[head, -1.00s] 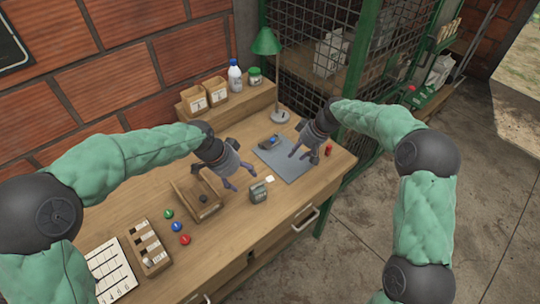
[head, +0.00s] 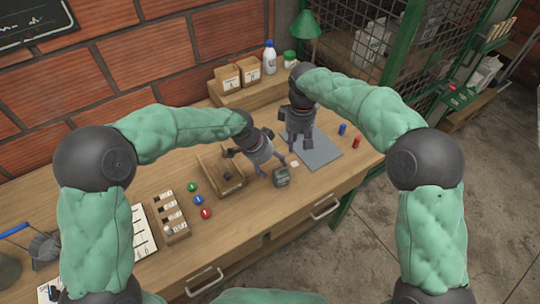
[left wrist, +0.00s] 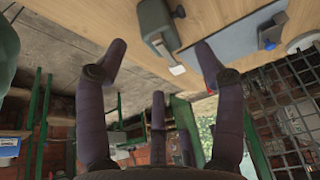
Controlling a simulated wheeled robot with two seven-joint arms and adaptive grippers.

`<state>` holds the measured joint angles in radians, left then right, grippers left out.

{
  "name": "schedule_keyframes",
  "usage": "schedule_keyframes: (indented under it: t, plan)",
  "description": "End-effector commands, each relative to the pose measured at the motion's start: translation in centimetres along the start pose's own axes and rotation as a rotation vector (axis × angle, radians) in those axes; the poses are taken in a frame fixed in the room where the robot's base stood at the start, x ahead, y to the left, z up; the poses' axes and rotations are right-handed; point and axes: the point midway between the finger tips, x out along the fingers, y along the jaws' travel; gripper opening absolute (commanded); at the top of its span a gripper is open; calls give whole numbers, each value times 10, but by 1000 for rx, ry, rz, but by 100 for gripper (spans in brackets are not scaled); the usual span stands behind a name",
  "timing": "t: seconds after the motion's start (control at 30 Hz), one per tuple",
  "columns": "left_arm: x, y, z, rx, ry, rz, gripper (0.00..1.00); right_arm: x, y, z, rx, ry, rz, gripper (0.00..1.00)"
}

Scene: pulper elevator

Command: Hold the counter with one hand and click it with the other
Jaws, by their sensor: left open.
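A small grey-green box (head: 281,177), seemingly the counter, stands on the wooden desk near its front edge. It also shows at the top of the left wrist view (left wrist: 155,22), beyond my fingertips. My left gripper (head: 277,167) is open and just behind the box, close to it; the wrist view shows nothing between its fingers (left wrist: 162,48). I cannot tell from the head view whether it touches the box. My right gripper (head: 297,141) points down over the left part of a grey mat (head: 322,154), fingers apart and apparently empty.
A small white tag (head: 294,163) lies beside the box. A wooden tray (head: 213,158) and several coloured discs (head: 198,200) lie to the left. Blue (head: 343,128) and red (head: 356,142) cylinders stand right of the mat. A lamp (head: 304,24) stands behind.

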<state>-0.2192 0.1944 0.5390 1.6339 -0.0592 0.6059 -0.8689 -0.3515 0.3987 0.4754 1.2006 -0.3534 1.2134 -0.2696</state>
Motion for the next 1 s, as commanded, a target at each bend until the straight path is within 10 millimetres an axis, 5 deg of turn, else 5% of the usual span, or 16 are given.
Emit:
schedule_keyframes:
  t: [0.4, 0.83, 1.0]
  plan:
    - [56, 0, 0, 0, 0, 0, 69, 0, 0, 0, 0, 0, -1, 39]
    - [64, 0, 0, 0, 1, -1, 69, 0, 0, 0, 0, 1, -1, 39]
    - [64, 0, 0, 0, 0, 0, 21, 0, 0, 0, 0, 1, -1, 39]
